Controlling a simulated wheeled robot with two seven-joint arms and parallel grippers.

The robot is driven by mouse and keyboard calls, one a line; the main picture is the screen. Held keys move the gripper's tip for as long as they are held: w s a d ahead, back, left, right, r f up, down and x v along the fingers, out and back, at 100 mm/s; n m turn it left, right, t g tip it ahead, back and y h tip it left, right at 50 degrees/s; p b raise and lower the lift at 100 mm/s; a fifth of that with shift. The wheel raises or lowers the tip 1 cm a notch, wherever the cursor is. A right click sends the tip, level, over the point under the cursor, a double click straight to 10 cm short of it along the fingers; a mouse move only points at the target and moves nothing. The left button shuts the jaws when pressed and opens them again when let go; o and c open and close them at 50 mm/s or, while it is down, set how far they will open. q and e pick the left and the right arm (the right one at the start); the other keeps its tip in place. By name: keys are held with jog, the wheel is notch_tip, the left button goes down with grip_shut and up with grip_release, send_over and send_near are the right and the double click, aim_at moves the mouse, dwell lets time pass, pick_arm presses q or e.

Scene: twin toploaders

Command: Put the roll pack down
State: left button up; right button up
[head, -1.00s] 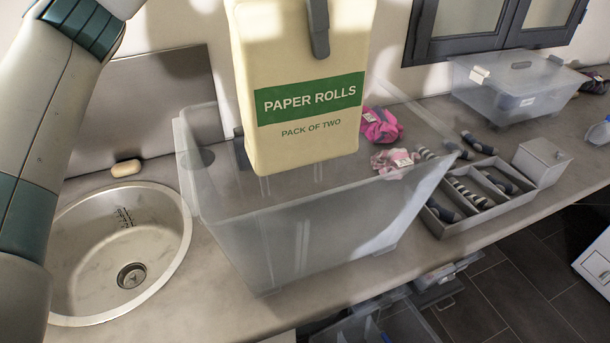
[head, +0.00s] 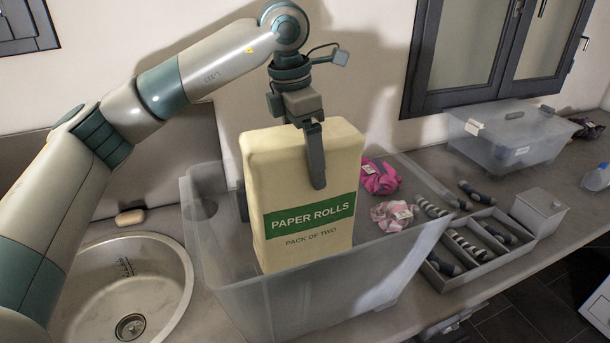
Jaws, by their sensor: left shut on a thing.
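The roll pack (head: 300,185) is a cream block with a green "PAPER ROLLS" band, held upright over the clear bin (head: 230,295). My right gripper is not in view.
A round sink (head: 120,285) lies left of the bin, with soap (head: 130,217) behind it. Pink bundles (head: 380,177) show by the bin's right side. A divided tray (head: 470,255), small grey box (head: 540,207) and lidded clear box (head: 510,140) stand to the right.

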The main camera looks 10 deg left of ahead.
aim_at(302, 199)
pick_arm(q)
jog(key=shift+f, duration=0.9)
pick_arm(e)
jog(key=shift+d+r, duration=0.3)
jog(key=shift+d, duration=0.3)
